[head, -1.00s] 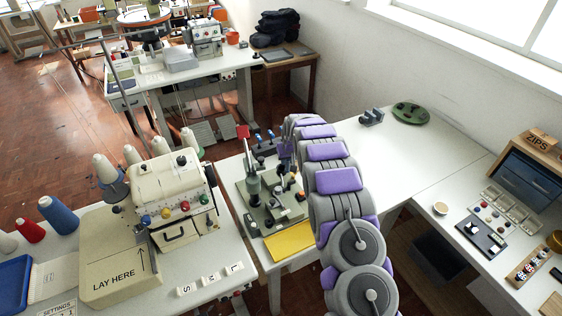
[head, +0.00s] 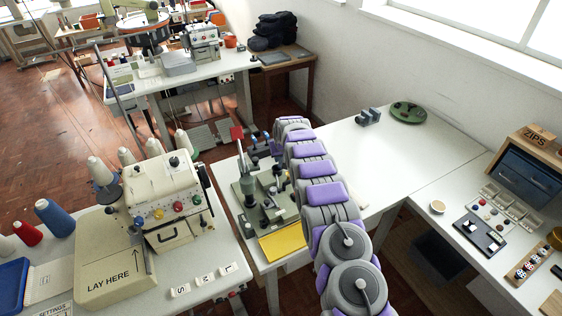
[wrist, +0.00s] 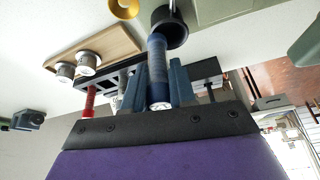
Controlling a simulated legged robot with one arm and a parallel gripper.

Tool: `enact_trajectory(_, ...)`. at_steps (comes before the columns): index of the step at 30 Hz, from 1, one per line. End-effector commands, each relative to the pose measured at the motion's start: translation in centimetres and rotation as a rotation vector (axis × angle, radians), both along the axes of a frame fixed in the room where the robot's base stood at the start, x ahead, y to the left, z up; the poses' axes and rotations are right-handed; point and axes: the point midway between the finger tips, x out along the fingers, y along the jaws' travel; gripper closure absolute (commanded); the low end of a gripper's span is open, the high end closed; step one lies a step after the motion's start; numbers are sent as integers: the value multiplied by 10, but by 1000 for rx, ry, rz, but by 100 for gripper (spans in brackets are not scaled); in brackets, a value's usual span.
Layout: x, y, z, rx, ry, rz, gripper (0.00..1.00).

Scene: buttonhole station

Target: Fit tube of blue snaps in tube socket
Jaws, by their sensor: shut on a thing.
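The tube of blue snaps (wrist: 157,62) shows in the wrist view as a clear-ended blue cylinder. My gripper (wrist: 160,88) is shut on it, with one dark blue finger on each side. The tube's far end overlaps the mouth of a dark round cup, which looks like the tube socket (wrist: 172,27). I cannot tell how deep the end sits, or whether it is fully inside. In the head view my arm covers the gripper and the held tube.
In the wrist view, a dark rack (wrist: 112,80) holds a red tube (wrist: 89,101) close by, and a wooden tray (wrist: 98,45) carries silver cups. In the head view, a green press base (head: 262,212) and yellow plate (head: 283,243) lie left of my arm. The white table beyond is mostly clear.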

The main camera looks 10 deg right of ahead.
Motion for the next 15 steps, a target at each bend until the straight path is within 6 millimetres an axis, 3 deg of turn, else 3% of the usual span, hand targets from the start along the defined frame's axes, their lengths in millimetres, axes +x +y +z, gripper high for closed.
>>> enact_trajectory(1,-7,4,-19,-3,31,3,100)
enact_trajectory(5,-8,8,-22,-5,38,5,100)
enact_trajectory(6,-8,8,-23,-3,38,5,70)
enact_trajectory(12,-7,1,-18,5,30,4,51)
enact_trajectory(15,-8,-3,-15,5,27,3,49)
